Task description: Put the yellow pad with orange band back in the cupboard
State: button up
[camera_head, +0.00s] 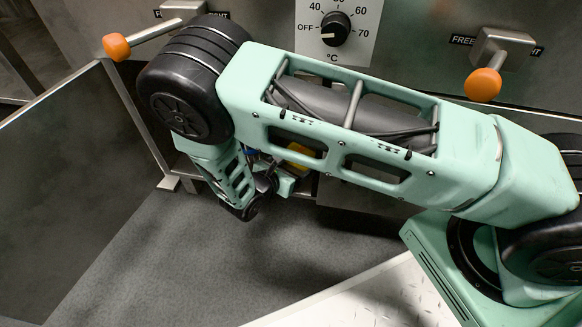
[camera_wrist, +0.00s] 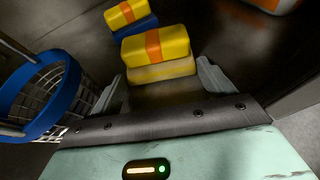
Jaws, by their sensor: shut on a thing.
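A yellow pad with an orange band (camera_wrist: 156,46) is between the two fingers of my gripper (camera_wrist: 160,75) in the wrist view. The fingers are shut on it at its left and right sides. A paler yellow layer shows under its bright top; I cannot tell whether that is part of the same pad. In the head view a bit of yellow (camera_head: 300,150) shows through my arm, which hides most of my gripper (camera_head: 285,183). The cupboard's door (camera_head: 70,190) stands open at the left. Dark metal surfaces surround the pad, and its support is unclear.
A second yellow pad with an orange band (camera_wrist: 125,12) lies on a blue piece (camera_wrist: 136,28) just beyond the held pad. A blue-rimmed wire basket (camera_wrist: 42,100) is close on the left. A dial (camera_head: 335,28) and orange-knobbed levers (camera_head: 483,84) are above my arm.

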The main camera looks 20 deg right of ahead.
jog(key=shift+f, duration=0.1)
jog(key=o, duration=0.9)
jog(key=shift+s+a+r+p, duration=0.15)
jog(key=shift+a+r+p, duration=0.15)
jog(key=shift+r+p, duration=0.05)
jog(key=p+v, duration=0.6)
jog(key=v, duration=0.5)
jog(key=s+d+r+m+g+y, duration=0.1)
jog(key=s+r+m+y, duration=0.3)
jog(key=r, duration=0.6)
jog(key=s+r+m+g+y, duration=0.4)
jog(key=s+r+m, duration=0.3)
jog(key=r, duration=0.3)
jog(key=s+d+r+m+g+y, duration=0.1)
jog(key=s+r+m+g+y, duration=0.1)
jog(key=s+r+m, duration=0.4)
jog(key=shift+s+d+r+g+y, duration=0.1)
jog(key=shift+s+r+y, duration=0.25)
jog(key=shift+r, duration=0.5)
jog(key=shift+s+d+r+g+y, duration=0.15)
jog(key=shift+s+r+y, duration=0.15)
jog(key=shift+r, duration=0.55)
jog(key=shift+s+d+r+g+y, duration=0.1)
jog(key=shift+s+r+y, duration=0.2)
jog(key=shift+r, duration=0.55)
jog(key=shift+r, duration=0.1)
